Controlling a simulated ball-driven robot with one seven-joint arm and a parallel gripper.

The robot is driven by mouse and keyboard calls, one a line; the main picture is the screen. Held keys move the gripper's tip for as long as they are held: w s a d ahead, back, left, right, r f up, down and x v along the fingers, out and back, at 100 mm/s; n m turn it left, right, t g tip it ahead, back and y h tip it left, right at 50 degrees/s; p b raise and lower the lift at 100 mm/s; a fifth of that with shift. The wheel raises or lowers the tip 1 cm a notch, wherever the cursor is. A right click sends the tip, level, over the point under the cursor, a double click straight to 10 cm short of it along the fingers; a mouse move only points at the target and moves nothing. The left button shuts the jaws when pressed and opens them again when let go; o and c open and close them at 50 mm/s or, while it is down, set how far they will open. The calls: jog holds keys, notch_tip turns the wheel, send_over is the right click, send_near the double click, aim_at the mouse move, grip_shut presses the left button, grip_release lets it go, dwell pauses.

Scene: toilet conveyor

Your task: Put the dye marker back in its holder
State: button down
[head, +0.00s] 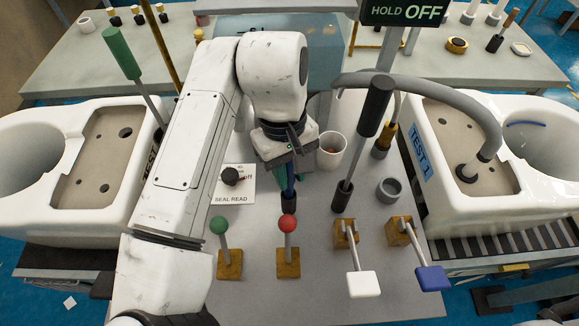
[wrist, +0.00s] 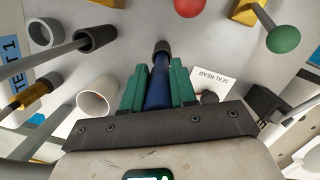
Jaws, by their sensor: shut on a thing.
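My gripper (head: 287,172) is shut on the blue dye marker (head: 290,183), which points down and has a dark end. In the wrist view the marker (wrist: 157,92) stands between the green fingers of my gripper (wrist: 158,85), its dark end extending past them toward the table. Whether that end touches the table is unclear. A short grey open ring-shaped cup (head: 389,190), possibly the holder, stands to the right of the marker; it also shows in the wrist view (wrist: 45,34). It looks empty, and the marker is apart from it.
A white cup (head: 331,150) stands between gripper and ring cup, with a tall black-handled lever (head: 375,105) nearby. Green (head: 219,225) and red (head: 288,223) knobbed levers and white (head: 363,284) and blue (head: 433,278) paddles line the front. A SEAL READ dial (head: 231,175) is left.

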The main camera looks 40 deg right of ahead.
aim_at(289, 183)
jog(key=shift+f+b, duration=1.05)
jog(key=shift+f, duration=1)
jog(key=c, duration=0.8)
grip_release()
jog(key=shift+r, duration=0.1)
jog(key=r, duration=0.3)
jog(key=w+r, duration=0.1)
jog(key=r, duration=0.6)
jog(key=shift+w+d+r, duration=0.15)
jog(key=shift+w+r, duration=0.15)
jog(key=shift+w, duration=0.1)
